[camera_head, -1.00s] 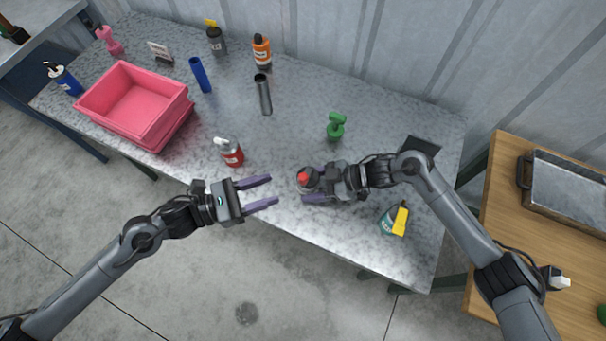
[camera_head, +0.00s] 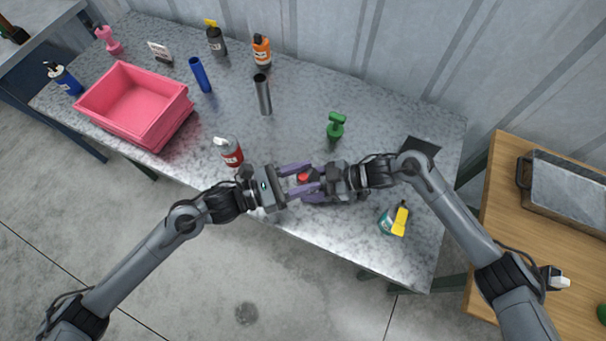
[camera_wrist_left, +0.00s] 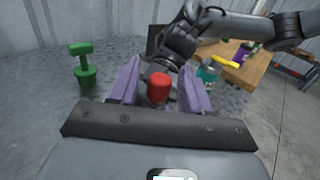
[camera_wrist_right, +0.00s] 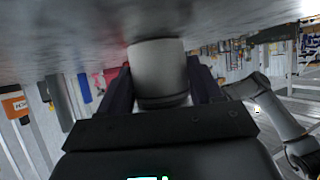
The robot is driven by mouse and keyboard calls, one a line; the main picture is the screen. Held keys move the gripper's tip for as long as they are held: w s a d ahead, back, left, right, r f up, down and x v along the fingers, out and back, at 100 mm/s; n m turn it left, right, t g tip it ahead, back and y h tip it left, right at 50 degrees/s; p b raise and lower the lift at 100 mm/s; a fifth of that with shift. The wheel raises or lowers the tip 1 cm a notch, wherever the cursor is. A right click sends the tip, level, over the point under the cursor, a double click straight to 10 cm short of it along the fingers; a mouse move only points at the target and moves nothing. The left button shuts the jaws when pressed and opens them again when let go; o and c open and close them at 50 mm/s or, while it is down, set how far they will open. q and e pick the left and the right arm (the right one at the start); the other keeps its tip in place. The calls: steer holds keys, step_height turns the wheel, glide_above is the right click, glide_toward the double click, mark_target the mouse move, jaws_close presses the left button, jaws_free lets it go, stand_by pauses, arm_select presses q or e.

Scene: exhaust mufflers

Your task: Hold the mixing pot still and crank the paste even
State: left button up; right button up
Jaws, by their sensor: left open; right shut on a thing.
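The mixing pot (camera_wrist_right: 158,75) is a grey cylinder, seen close up in the right wrist view between the fingers of my right gripper (camera_wrist_right: 160,92), which is shut on it. In the head view, the arms largely hide the pot. Its red crank knob (camera_head: 304,177) shows there, and also in the left wrist view (camera_wrist_left: 159,88). My left gripper (camera_head: 305,179) is open, with its purple fingers (camera_wrist_left: 158,84) on either side of the red knob. I cannot tell whether either finger touches it.
A red bottle (camera_head: 231,152) stands just left of the grippers. A green T-shaped item (camera_head: 335,127) stands behind them. A teal container with a yellow top (camera_head: 394,220) is at front right. Pink bins (camera_head: 130,105) and several bottles and tubes occupy the table's left and back.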

arm_select(q)
jaws_close()
steer(key=shift+a+g, duration=0.1)
steer(key=shift+g, duration=0.2)
steer(key=m+g, duration=0.1)
steer(key=m+g+h, duration=0.1)
steer(key=g, duration=0.1)
steer(key=m+g, duration=0.1)
steer(key=shift+w+a+g, duration=0.3)
steer(key=shift+w, duration=0.05)
steer(key=shift+w+a+f+m+g, duration=0.1)
steer(key=shift+a+m+g, duration=0.05)
steer(key=shift+m+g, duration=0.8)
steer(key=shift+w+a+m+g, duration=0.1)
steer(key=shift+m+g, duration=0.55)
steer(key=shift+g, duration=0.6)
jaws_free()
steer(key=shift+a, duration=0.1)
